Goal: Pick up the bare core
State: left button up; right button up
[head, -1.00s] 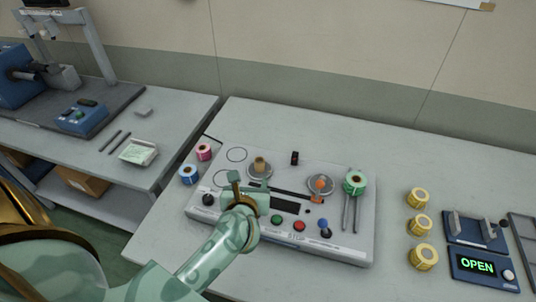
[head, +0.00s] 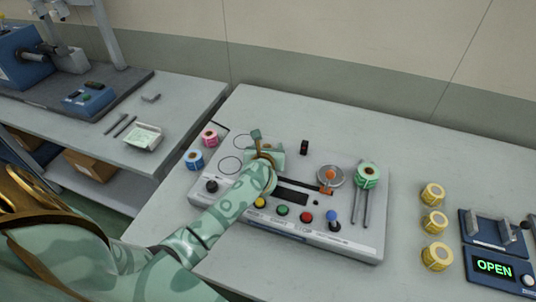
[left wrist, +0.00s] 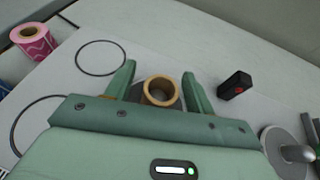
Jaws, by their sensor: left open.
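The bare core (left wrist: 161,94), a short tan tube, stands upright on a round grey plate between my left gripper's fingers in the left wrist view. My left gripper (left wrist: 160,78) is open, one finger on each side of the core, with a gap showing at least on the right side. In the head view my left gripper (head: 266,142) is over the back middle of the rewinder panel (head: 352,241) and hides the core. My right gripper is not in view.
A second spindle plate (head: 330,177) and a green roll (head: 367,176) are right of the gripper. A small black block (left wrist: 235,85) stands near the right finger. Pink (head: 210,138) and blue (head: 194,160) rolls are at left, several yellow rolls (head: 434,222) at right.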

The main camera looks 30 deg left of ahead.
pick_arm(q)
jog(key=shift+w+a+f, duration=0.1)
jog(key=shift+w, duration=0.15)
jog(key=shift+s, duration=0.1)
jog(key=c, duration=1)
